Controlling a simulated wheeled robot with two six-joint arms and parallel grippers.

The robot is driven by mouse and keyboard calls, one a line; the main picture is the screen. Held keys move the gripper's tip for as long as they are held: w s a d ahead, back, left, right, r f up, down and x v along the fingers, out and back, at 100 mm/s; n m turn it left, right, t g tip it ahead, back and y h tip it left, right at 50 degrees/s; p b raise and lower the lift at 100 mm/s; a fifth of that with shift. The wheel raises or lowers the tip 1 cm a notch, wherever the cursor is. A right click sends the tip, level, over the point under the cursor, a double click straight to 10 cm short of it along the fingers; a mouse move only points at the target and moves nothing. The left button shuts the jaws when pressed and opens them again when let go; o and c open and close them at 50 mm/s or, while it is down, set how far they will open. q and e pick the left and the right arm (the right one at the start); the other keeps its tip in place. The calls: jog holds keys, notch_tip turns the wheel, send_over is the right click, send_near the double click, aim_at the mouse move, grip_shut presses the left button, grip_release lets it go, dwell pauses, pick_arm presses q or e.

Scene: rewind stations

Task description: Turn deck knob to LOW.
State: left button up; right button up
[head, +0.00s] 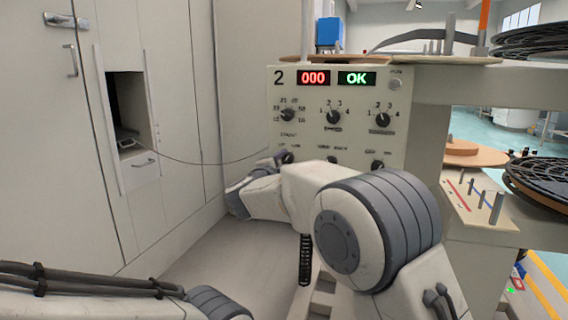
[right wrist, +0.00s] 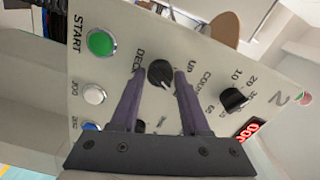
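The deck knob (right wrist: 160,74) is a round black knob on the cream panel, with DECK and UP lettering beside it in the right wrist view. A light mark shows at its lower edge there; which position it is set to I cannot tell. My right gripper (right wrist: 160,72) has its two purple-grey fingers on either side of the knob, tips very near its rim with slight gaps. In the head view the deck knob (head: 287,157) is partly hidden by my right gripper (head: 274,160). My left gripper is out of view; only my left arm shows at lower left.
The panel (head: 350,148) also carries a count knob (head: 288,115), two selector knobs, a red 000 display (head: 313,78) and a green OK display (head: 357,79). A green START button (right wrist: 101,42) is near the deck knob. A cable runs from the cabinet (head: 165,60) toward the panel.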

jog(key=shift+o, duration=1.1)
jog(key=p+v, duration=0.2)
jog(key=v, duration=0.8)
jog(key=shift+s, duration=0.25)
jog(key=shift+a, duration=0.1)
